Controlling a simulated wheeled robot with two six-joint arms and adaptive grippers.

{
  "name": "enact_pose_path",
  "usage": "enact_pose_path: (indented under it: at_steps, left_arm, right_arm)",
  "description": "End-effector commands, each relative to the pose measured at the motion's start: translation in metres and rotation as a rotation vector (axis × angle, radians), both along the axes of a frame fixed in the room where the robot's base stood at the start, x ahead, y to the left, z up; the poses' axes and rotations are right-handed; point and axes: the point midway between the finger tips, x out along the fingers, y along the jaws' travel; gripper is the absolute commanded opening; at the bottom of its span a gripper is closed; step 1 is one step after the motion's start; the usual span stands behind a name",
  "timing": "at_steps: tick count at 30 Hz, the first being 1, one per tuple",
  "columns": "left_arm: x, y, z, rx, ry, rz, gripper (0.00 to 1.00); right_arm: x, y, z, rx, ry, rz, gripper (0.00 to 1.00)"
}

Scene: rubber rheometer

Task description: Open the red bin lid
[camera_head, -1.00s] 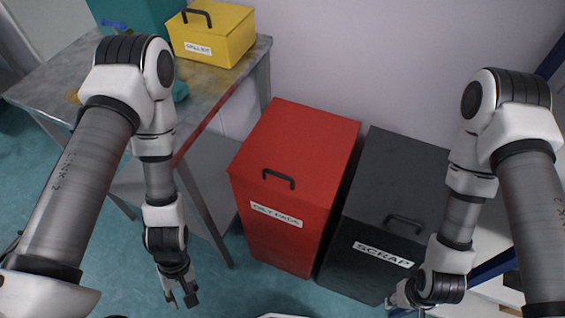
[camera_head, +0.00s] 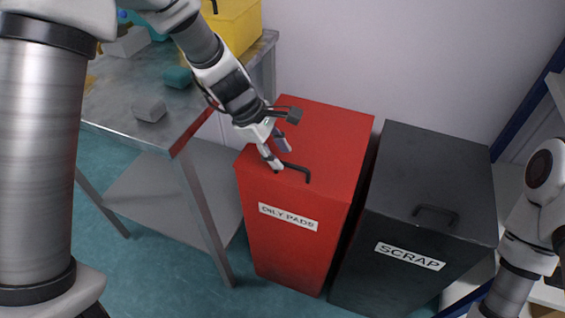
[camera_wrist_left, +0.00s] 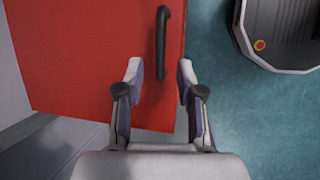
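The red bin (camera_head: 290,235), labelled OILY PADS, stands on the floor with its red lid (camera_head: 325,135) closed. A black bar handle (camera_head: 308,176) sits near the front edge of the lid. My left gripper (camera_head: 279,156) is at the handle's left end, over the lid. In the left wrist view its two fingers (camera_wrist_left: 160,69) are apart, with one end of the handle (camera_wrist_left: 163,40) between or just beyond the fingertips; contact cannot be told. The red lid (camera_wrist_left: 85,60) fills much of that view. My right arm shows at the lower right; its gripper is out of the picture.
A black SCRAP bin (camera_head: 435,170) with its own handle stands close on the right. A metal table (camera_head: 105,105) at the left carries a yellow box (camera_head: 235,30), a teal block (camera_head: 178,77) and grey blocks. A wall is behind the bins.

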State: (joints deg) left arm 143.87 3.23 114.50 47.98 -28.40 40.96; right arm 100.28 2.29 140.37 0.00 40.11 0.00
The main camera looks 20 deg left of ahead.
Motion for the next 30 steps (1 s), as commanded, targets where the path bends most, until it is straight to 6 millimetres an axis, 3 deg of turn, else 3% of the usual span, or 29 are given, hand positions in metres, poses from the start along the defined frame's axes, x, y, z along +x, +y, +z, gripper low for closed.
enact_pose_path:
  at_steps: [3, 11, 15, 23, 30]
  left_arm:
    - [0.003, -0.006, -0.016, 0.001, 0.000, -0.001, 0.37]
    - [0.003, -0.008, -0.018, 0.001, 0.000, -0.001, 0.37]
    - [0.003, -0.008, -0.018, 0.001, 0.000, -0.001, 0.00]
    - [0.003, -0.008, -0.017, 0.001, 0.000, -0.001, 0.00]
    - [0.006, -0.008, 0.003, 0.001, -0.001, 0.000, 0.00]
  right_arm:
    - [0.000, 0.000, -0.008, 0.000, 0.000, 0.000, 0.38]
    - [0.000, 0.000, -0.007, 0.000, 0.000, 0.000, 0.38]
    - [0.000, 0.000, -0.007, 0.000, 0.000, 0.000, 0.38]
    - [0.000, 0.000, -0.006, 0.000, 0.000, 0.000, 0.38]
    - [0.000, 0.000, 0.015, 0.000, 0.000, 0.000, 0.38]
